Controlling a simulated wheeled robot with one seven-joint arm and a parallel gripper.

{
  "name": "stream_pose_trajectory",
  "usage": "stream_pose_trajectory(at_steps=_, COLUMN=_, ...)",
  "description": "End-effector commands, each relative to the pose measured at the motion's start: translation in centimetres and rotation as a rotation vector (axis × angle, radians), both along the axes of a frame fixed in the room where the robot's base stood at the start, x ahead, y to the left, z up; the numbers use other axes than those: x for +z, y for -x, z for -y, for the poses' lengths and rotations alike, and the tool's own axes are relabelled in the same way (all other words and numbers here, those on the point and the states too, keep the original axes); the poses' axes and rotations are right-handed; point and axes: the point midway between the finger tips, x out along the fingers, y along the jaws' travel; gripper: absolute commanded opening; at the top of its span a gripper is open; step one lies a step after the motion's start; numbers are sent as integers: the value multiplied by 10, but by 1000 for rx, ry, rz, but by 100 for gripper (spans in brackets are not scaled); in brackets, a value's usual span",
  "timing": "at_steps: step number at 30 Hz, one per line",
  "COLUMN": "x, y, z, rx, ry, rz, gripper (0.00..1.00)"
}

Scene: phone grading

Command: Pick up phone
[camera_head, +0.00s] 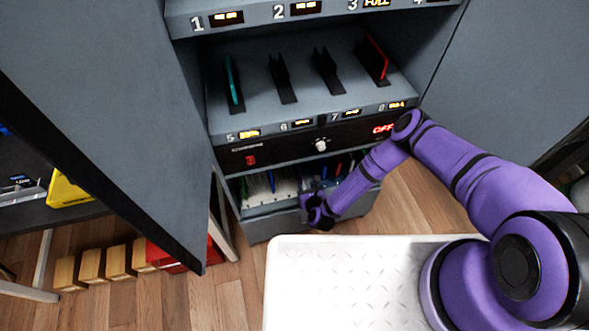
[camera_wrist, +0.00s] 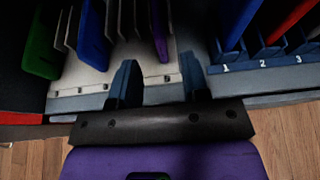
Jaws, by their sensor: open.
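My gripper (camera_head: 318,212) hangs at the front edge of the open lower drawer (camera_head: 262,225) in the head view. In the wrist view its two dark fingers (camera_wrist: 161,82) are apart, with nothing between them. Beyond them, phones stand on edge in a pale rack (camera_wrist: 125,62): a green one (camera_wrist: 42,45), a blue one (camera_wrist: 93,38) and a purple one (camera_wrist: 160,30). To the right, a blue phone (camera_wrist: 235,22) and a red phone (camera_wrist: 292,18) stand in dark numbered slots. The frames do not show which phone is meant.
The shelf above holds a teal phone (camera_head: 234,82) by slot 5 and a red phone (camera_head: 377,58) by slot 8; the two middle holders are empty. An open cabinet door (camera_head: 120,120) stands left. A white tabletop (camera_head: 345,285) is empty in front.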

Motion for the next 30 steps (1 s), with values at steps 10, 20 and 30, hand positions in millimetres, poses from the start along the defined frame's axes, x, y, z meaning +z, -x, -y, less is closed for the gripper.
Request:
stream_pose_trajectory(at_steps=10, x=-16, y=-37, z=-12, rx=4, ry=2, rz=1, gripper=43)
stream_pose_trajectory(at_steps=20, x=-32, y=-64, z=-23, rx=6, ry=3, rz=3, gripper=43)
stream_pose_trajectory(at_steps=30, x=-40, y=-83, z=-28, rx=4, ry=3, rz=0, gripper=43)
